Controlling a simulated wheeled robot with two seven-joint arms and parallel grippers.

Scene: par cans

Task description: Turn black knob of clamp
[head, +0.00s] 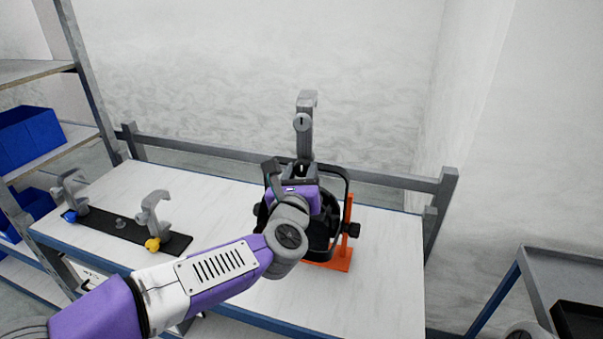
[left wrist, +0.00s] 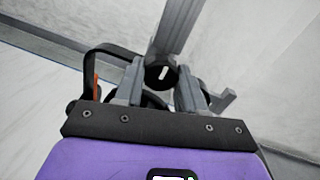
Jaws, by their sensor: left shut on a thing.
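The grey clamp (head: 305,125) stands upright above the black par can (head: 318,235); its shaft also shows in the left wrist view (left wrist: 178,28). The clamp's black knob (left wrist: 160,75) has a white mark and sits between the fingers of my left gripper (left wrist: 160,86). In the head view my left gripper (head: 299,170) is at the clamp's lower end, shut on the knob, and hides part of the par can and its yoke. My right gripper does not show.
The par can is on an orange stand (head: 336,258) on the white table (head: 375,295). Two other grey clamps, one with a blue knob (head: 69,216) and one with a yellow knob (head: 152,244), stand on a black strip (head: 105,230) at left. A rail (head: 385,182) runs behind.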

